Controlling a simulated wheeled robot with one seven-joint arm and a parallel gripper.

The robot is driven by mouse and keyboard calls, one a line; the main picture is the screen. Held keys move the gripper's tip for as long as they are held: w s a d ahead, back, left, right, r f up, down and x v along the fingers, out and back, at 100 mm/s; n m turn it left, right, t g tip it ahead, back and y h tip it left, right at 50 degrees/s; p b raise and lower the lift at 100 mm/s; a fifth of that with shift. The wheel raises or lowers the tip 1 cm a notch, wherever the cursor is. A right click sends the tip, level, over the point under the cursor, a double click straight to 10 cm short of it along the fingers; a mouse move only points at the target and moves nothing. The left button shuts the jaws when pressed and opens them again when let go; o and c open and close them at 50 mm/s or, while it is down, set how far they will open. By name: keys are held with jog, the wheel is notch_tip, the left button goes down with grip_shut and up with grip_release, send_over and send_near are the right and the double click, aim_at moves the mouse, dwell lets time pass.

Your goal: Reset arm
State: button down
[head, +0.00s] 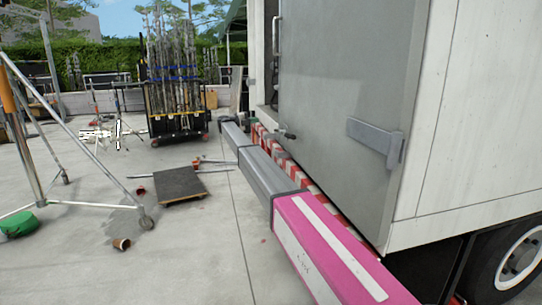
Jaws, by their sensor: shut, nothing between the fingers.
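My gripper and arm are not clearly seen in the head view. I cannot make out the fingers anywhere in the picture.
A truck with a grey door (330,95) fills the right, its wheel (519,256) at the lower right. Red-and-white stripes (282,160) run below the door. A wheeled cart of stands (176,85), a flat dolly (181,184) and a metal frame (70,110) stand on open concrete.

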jog(key=s+d+f+n+t+y, duration=0.7)
jog(key=d+f+n+t+y, duration=0.25)
jog(key=n+t, duration=0.6)
jog(key=s+d+f+n+g+y, duration=0.35)
jog(key=s+f+n+y, duration=0.3)
jog(key=s+f, duration=0.4)
jog(key=s+d+f+n+g+y, duration=0.2)
jog(key=s+f+n+g+y, duration=0.25)
jog(key=s+f+n, duration=0.6)
jog(key=s+d+f+g+h, duration=0.1)
jog(key=s+d+f+g, duration=0.2)
jog(key=s, duration=0.9)
jog(key=s+d+f+g, duration=0.4)
jog(key=s+d+g, duration=0.1)
jog(key=s, duration=0.8)
jog(key=s+d+f+g+h, duration=0.1)
jog(key=s+d+f+g, duration=0.2)
jog(key=s, duration=1)
jog(key=shift+d+f+g+h, duration=0.35)
jog(key=shift+d+g, duration=0.3)
jog(key=shift+d, duration=0.45)
